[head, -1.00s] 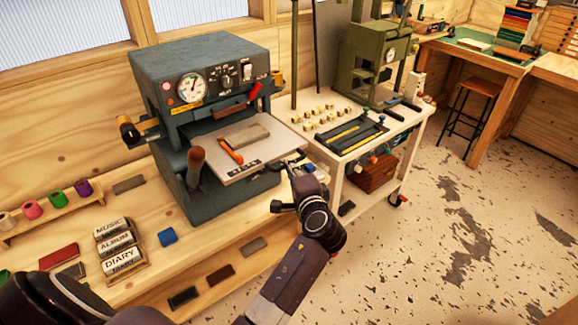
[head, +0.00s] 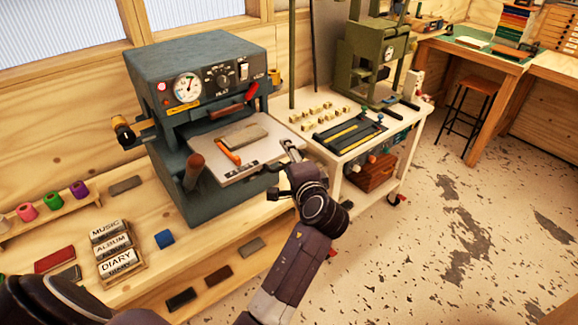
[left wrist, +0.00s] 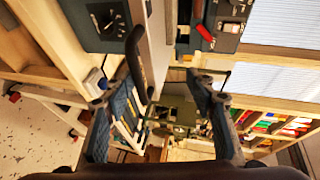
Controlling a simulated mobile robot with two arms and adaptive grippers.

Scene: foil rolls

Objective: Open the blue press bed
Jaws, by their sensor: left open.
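The blue-grey press (head: 195,70) stands on the bench at the left in the head view. My left gripper (head: 282,172) is open at the bed's front right corner. In the left wrist view, a dark curved handle (left wrist: 136,62) shows between the open fingers of the left gripper (left wrist: 152,90), closer to the left finger. Whether a finger touches it, I cannot tell. My right gripper is not in view.
A wooden-knobbed lever (head: 194,168) stands at the press's front left. A white cart (head: 350,150) with a green press (head: 372,60) is close on the right. Book blocks (head: 115,245) and a blue cube (head: 164,238) lie on the bench.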

